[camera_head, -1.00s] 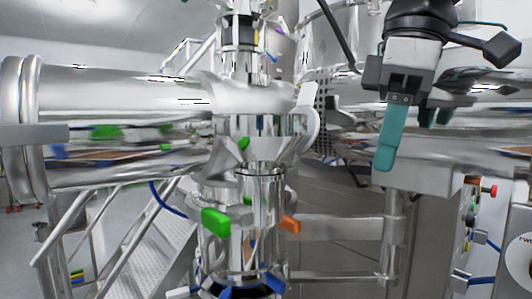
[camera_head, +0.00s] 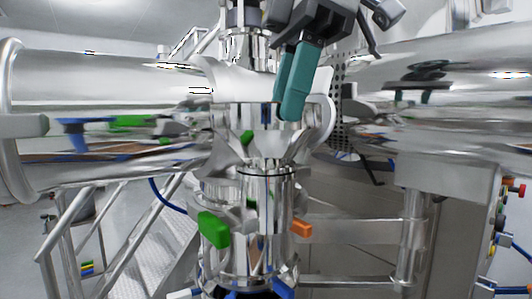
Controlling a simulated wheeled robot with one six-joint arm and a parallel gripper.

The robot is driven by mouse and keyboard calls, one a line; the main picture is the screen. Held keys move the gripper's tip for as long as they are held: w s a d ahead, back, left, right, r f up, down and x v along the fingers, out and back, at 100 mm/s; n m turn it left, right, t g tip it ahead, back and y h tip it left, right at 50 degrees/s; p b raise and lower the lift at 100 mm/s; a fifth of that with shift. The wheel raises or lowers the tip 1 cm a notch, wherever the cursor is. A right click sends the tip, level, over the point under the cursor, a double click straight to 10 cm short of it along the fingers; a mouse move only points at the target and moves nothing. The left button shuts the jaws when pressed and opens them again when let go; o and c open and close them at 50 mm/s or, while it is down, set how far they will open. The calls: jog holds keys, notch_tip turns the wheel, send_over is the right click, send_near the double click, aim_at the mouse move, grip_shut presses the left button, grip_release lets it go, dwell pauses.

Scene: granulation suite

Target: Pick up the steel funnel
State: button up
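The steel funnel (camera_head: 290,148) is a shiny, mirror-like cone. It stands upright near the middle of the view, its narrow lower end at the top of a steel cylinder (camera_head: 266,215). My gripper (camera_head: 285,111) reaches down from above with two teal fingers. The fingers overlap in this view, one nearer than the other, and look apart in depth, with nothing seen between them. Their tips cover part of the funnel's upper wall, right of its centre. Whether they touch it or only pass in front, I cannot tell.
A wide steel pipe (camera_head: 110,100) runs along the left. A green handle (camera_head: 214,229) and an orange handle (camera_head: 301,228) stick out below the funnel. Steel machinery (camera_head: 440,190) fills the right. Metal stairs (camera_head: 140,245) stand at lower left.

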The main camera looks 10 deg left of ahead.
jog(key=shift+s+a+f, duration=0.1)
jog(key=shift+a+f, duration=0.05)
jog(key=shift+f, duration=0.25)
grip_shut()
dwell(1.2)
